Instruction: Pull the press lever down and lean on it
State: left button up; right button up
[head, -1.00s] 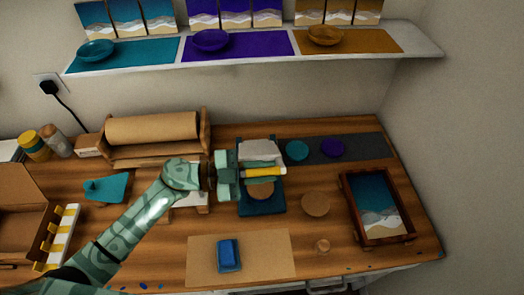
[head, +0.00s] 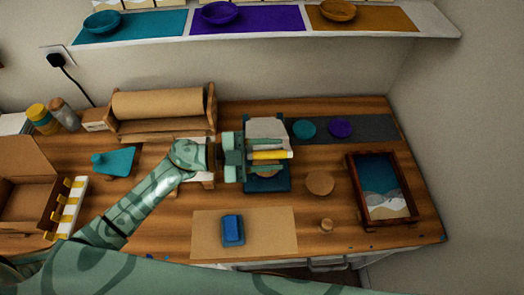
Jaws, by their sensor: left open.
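The press stands in the middle of the table, with a dark teal base (head: 282,186) and a pale grey upper part (head: 266,127). Its yellow lever handle (head: 270,155) lies sideways in front of the upper part, above a round wooden disc (head: 267,173) that is partly hidden. My left gripper (head: 266,154) reaches in from the left, its green fingers open above and below the yellow handle. I cannot tell whether a finger touches it. My right gripper is out of view.
A blue block (head: 232,230) sits on brown paper (head: 270,226) in front. A wooden disc (head: 319,183) and a framed picture tray (head: 381,188) are to the right. A paper roll (head: 160,103) stands behind left; an open cardboard box (head: 25,180) is far left.

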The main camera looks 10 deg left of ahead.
pick_arm(q)
jog(key=s+a+b, duration=0.1)
jog(key=s+a, duration=0.2)
jog(key=a, duration=1.3)
jog(key=shift+s, duration=0.1)
jog(key=shift+c, duration=0.2)
